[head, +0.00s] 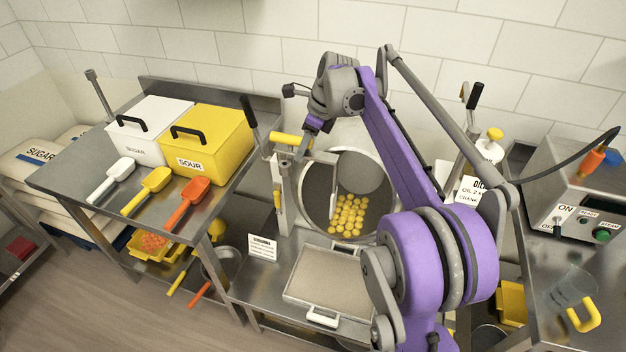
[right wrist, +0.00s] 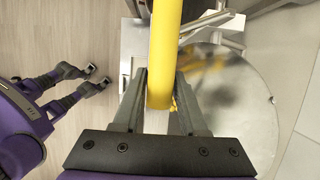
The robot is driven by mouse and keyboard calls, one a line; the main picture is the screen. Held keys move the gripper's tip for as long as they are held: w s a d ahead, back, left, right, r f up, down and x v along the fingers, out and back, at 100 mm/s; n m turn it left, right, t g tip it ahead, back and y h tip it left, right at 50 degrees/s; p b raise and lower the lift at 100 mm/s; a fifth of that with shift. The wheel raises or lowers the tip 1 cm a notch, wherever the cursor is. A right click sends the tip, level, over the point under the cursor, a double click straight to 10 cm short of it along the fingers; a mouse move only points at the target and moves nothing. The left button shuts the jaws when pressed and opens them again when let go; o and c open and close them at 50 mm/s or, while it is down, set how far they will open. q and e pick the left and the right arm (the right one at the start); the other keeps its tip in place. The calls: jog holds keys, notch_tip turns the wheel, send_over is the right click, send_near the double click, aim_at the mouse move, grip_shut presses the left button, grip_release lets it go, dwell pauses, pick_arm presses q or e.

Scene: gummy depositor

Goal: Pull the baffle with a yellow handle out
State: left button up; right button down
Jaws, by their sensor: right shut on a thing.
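The yellow handle (head: 288,138) of the baffle sits at the upper left of the round metal drum (head: 308,205). My right gripper (head: 304,137) reaches it from above and is shut on it. In the right wrist view the yellow handle (right wrist: 165,50) runs between the two fingers of my right gripper (right wrist: 162,90). The baffle's grey metal parts stand by the drum mouth, and I cannot tell how deep its plate sits. Several yellow gummies (head: 348,215) lie inside the drum. My left gripper does not show in the head view.
A metal tray (head: 330,280) lies below the drum. A white sugar bin (head: 145,125) and a yellow sour bin (head: 215,140) stand on the left table with several scoops. A control box (head: 580,205) stands at the right. My right arm hides part of the drum's right side.

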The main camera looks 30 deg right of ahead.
aim_at(301, 138)
notch_tip(301, 138, up, 4)
jog(key=shift+r+p, duration=0.1)
jog(key=shift+p, duration=0.85)
jog(key=shift+w+r, duration=0.1)
jog(key=shift+r, duration=0.35)
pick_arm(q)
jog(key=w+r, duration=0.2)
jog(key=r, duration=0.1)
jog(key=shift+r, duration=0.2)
pick_arm(e)
jog(key=shift+f, duration=0.1)
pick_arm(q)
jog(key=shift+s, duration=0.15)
pick_arm(e)
jog(key=shift+s, duration=0.25)
jog(key=c, duration=1.2)
grip_release()
jog(key=shift+w, duration=0.15)
grip_shut()
